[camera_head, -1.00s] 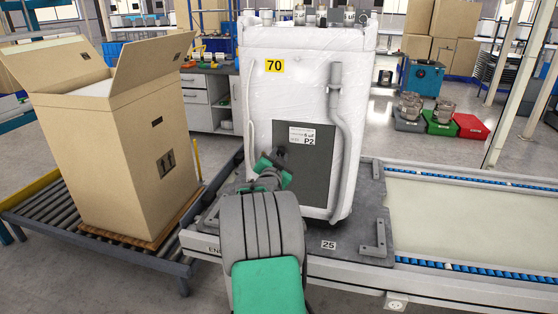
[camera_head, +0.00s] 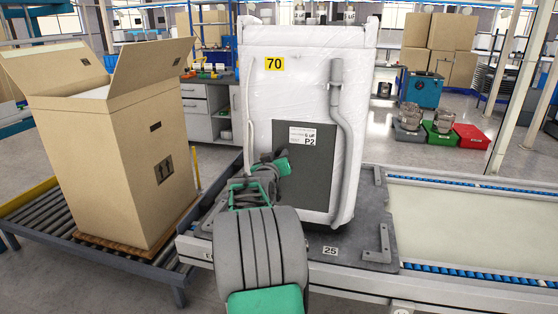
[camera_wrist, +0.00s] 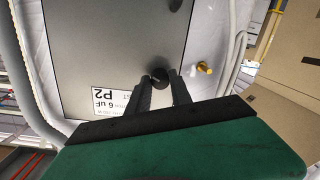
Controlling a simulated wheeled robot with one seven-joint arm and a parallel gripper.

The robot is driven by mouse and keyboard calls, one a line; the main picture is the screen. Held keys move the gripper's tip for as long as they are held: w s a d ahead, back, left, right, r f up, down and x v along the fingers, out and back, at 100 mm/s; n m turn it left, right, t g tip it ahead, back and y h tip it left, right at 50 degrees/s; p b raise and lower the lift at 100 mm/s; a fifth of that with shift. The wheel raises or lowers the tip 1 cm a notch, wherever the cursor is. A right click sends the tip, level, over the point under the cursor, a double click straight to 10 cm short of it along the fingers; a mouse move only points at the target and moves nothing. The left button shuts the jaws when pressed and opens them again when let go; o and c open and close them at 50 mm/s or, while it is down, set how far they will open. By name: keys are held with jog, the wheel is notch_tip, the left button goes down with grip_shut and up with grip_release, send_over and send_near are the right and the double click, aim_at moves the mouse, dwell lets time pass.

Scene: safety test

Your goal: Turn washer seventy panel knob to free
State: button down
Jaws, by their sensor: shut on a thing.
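The white wrapped washer with the yellow 70 tag (camera_head: 275,64) stands upright on the dark plate of the line. Its grey back panel (camera_head: 318,160) carries a white P2 label (camera_head: 303,137). In the wrist view the panel (camera_wrist: 110,45) and label (camera_wrist: 110,101) appear upside down. A small round black knob (camera_wrist: 160,77) sits on the panel near its edge, between my fingertips. My gripper (camera_wrist: 159,84) is shut on this knob. In the head view my wrist and gripper (camera_head: 278,160) reach the panel's left side and hide the knob.
A brass fitting (camera_wrist: 205,68) protrudes beside the panel, close to my fingers. A grey hose (camera_head: 345,140) runs down the washer's right side. A tall open carton (camera_head: 115,150) stands on the roller conveyor at left. A pale belt (camera_head: 470,225) lies at right.

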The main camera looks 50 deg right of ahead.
jog(key=n, duration=0.4)
jog(key=shift+g, duration=0.3)
jog(key=shift+n, duration=0.3)
jog(key=c, duration=1.1)
grip_release()
jog(key=shift+c, duration=0.2)
jog(key=shift+a, duration=0.15)
jog(key=v, duration=0.7)
jog(key=shift+a+b, duration=0.25)
jog(key=shift+b, duration=0.05)
jog(key=shift+s, duration=0.15)
